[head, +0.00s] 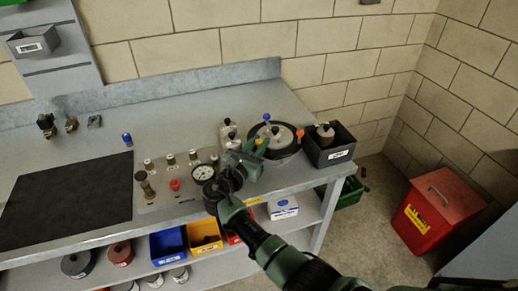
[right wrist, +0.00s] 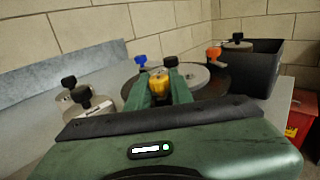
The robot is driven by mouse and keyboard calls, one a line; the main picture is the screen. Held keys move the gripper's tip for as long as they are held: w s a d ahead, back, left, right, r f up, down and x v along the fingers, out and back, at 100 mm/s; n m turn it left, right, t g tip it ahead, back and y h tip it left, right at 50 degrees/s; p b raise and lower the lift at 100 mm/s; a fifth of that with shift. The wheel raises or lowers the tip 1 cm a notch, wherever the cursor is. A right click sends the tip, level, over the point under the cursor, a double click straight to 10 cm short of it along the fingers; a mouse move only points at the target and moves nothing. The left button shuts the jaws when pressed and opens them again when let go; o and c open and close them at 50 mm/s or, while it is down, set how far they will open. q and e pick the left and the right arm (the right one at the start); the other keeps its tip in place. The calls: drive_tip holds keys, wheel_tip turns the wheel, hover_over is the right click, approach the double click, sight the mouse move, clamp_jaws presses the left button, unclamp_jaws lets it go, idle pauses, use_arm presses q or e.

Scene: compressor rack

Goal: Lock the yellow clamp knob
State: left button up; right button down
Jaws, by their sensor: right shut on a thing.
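The yellow clamp knob (right wrist: 158,84) sits between the two green fingers of my right gripper (right wrist: 162,88) at the near edge of a round vessel with a grey lid (right wrist: 193,76). The right gripper is shut on the knob. In the head view the right gripper (head: 257,150) reaches over the bench to the near left side of the round vessel (head: 285,139), and largely hides the yellow knob. A blue knob (right wrist: 140,60) and an orange knob (right wrist: 214,54) stand elsewhere on the rim. My left gripper is not in view.
A black bin (head: 328,154) stands right of the vessel. A panel with a gauge (head: 203,172) and a red knob lies left of it. Small black-knobbed canisters (right wrist: 77,95) stand close on the left. A dark mat (head: 68,200) covers the bench's left part.

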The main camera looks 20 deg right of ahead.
drive_tip(key=shift+m+g+h+b, duration=0.3)
drive_tip(key=shift+g, duration=0.1)
drive_tip(key=c, duration=1.3)
unclamp_jaws()
drive_tip(key=shift+o, duration=0.2)
